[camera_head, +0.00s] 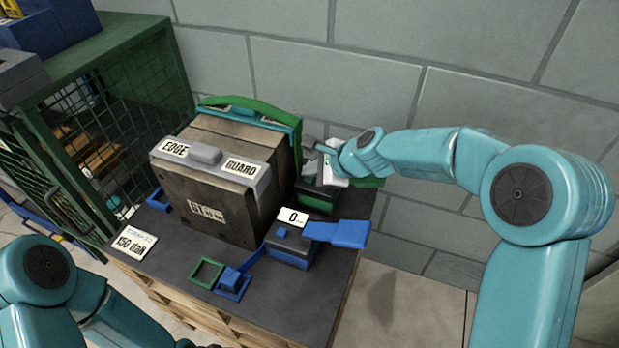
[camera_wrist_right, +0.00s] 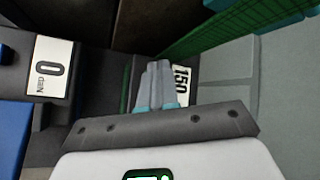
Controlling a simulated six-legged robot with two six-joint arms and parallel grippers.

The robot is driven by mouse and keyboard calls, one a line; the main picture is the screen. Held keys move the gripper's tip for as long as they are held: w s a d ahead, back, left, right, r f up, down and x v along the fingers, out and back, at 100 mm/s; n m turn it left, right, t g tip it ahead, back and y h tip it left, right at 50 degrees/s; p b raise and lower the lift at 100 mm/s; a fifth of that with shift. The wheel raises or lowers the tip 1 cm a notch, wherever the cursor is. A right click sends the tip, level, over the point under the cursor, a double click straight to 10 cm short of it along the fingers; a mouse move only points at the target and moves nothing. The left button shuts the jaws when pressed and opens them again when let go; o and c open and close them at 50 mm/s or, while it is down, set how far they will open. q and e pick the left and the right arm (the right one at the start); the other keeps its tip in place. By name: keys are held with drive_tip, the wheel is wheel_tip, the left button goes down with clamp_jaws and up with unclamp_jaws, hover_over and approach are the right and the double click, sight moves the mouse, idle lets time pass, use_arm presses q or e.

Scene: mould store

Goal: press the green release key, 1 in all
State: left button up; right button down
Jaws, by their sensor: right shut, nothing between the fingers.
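A green-edged tensioner box (camera_head: 317,200) stands on the dark bench top, close to the right side of the strapped block (camera_head: 215,180). My right gripper (camera_head: 309,171) is over this box, shut and empty. In the right wrist view its closed fingers (camera_wrist_right: 156,82) point at the box, beside a label reading 150 (camera_wrist_right: 181,84) and a thin green strip (camera_wrist_right: 127,82). I cannot make out the green release key; the gripper covers part of the box. Contact cannot be told. My left arm shows at the lower left, its gripper outside the picture.
A blue tensioner (camera_head: 291,246) with a 0 label and a blue lever (camera_head: 338,233) stands in front. A green square frame (camera_head: 206,272) and a blue frame with a blue block (camera_head: 232,282) lie near the front edge. A green mesh cage (camera_head: 130,120) stands left; a wall (camera_head: 400,80) is behind.

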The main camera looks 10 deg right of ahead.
sight(312, 181)
drive_tip(key=shift+f+b, duration=0.4)
drive_tip(key=shift+f, duration=0.1)
idle(0.4)
idle(0.3)
drive_tip(key=shift+r+p, duration=0.95)
wheel_tip(312, 181, up, 5)
drive_tip(key=p, duration=0.5)
drive_tip(key=shift+r, duration=0.1)
idle(0.4)
